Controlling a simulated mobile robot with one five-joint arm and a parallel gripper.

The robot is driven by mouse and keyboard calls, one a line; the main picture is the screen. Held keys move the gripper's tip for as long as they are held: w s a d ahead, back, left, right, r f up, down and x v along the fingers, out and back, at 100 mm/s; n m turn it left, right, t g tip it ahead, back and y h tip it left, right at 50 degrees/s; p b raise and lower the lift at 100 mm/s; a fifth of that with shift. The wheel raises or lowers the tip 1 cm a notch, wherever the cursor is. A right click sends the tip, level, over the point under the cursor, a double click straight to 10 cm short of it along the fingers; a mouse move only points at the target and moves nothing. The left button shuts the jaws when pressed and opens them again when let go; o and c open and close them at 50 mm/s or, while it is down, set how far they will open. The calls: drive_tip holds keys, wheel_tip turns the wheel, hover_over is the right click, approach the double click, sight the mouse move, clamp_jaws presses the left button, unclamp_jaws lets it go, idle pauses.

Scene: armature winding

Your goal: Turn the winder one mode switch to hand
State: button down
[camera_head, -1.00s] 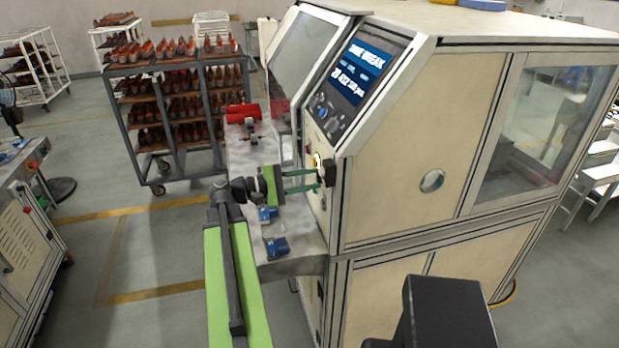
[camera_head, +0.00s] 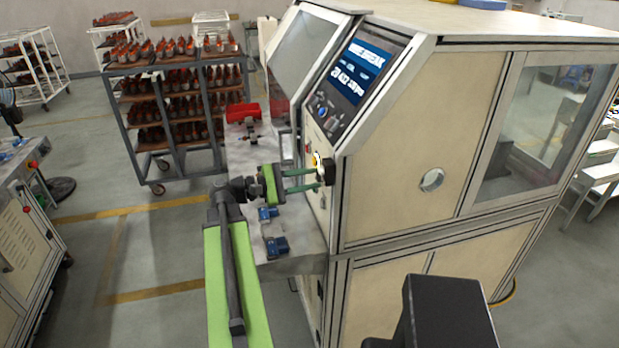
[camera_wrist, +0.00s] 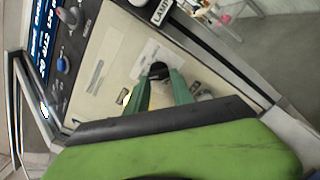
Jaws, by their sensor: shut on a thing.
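The winder (camera_head: 425,130) is a large cream machine with a sloped control panel at its front. The mode switch shows as a black knob (camera_wrist: 158,70) between my fingertips in the wrist view, on the cream front face below the panel. In the head view a dark knob (camera_head: 328,171) stands out from that face at my fingertips. My gripper (camera_head: 319,180) has two green fingers and is shut on the knob; it also shows in the wrist view (camera_wrist: 159,78). The knob's pointing direction and its labels are too small to read.
The panel carries a lit screen (camera_head: 358,72) and small knobs, with a blue knob (camera_wrist: 63,64) near the wrist. A grey bench (camera_head: 292,242) with blue parts lies below my gripper. A rack of red-topped parts (camera_head: 180,100) stands behind.

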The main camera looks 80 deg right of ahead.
drive_tip(key=c, duration=1.1)
unclamp_jaws()
drive_tip(key=shift+w, duration=0.1)
drive_tip(key=v, duration=1.7)
drive_tip(key=shift+w+a+r, duration=0.1)
drive_tip(key=shift+w+a, duration=0.05)
